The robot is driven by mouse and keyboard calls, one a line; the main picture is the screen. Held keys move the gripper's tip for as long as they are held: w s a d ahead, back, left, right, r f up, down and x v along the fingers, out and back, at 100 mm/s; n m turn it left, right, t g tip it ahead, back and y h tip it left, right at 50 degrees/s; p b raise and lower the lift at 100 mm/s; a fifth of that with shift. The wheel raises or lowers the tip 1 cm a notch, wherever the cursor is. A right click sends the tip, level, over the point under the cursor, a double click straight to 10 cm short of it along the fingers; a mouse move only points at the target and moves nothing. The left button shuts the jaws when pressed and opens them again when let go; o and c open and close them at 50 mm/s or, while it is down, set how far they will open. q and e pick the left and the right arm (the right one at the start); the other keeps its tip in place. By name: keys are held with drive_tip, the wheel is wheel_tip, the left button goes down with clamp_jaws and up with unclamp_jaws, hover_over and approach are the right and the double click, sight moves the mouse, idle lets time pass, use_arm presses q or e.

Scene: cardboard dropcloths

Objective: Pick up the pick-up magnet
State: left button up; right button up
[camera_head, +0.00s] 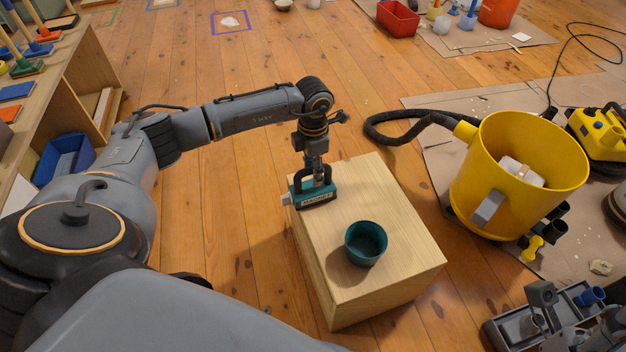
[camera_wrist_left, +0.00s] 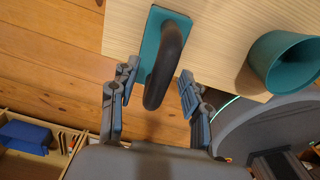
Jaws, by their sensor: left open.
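The pick-up magnet (camera_head: 316,196) is a teal block with a black arched handle and a label on its side. It stands on the left part of a pale wooden box (camera_head: 385,283). My left gripper (camera_head: 318,178) is open, pointing down at the handle from above. In the left wrist view, the open fingers (camera_wrist_left: 158,84) are on either side of the black handle of the magnet (camera_wrist_left: 170,50), with gaps visible. Grey jointed parts show in the lower right corner of the head view; I cannot tell whether they are my right gripper.
A teal cup (camera_head: 366,243) stands on the box near the magnet. A yellow bucket (camera_head: 490,190) with a black hose stands right of the box. A grey tray (camera_head: 570,305) lies at the lower right. A wooden shelf (camera_head: 85,75) is at the left. Floor left of the box is clear.

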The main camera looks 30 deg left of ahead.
use_arm(q)
clamp_jaws()
drive_tip(key=shift+w+r, duration=0.1)
drive_tip(key=shift+r, duration=0.05)
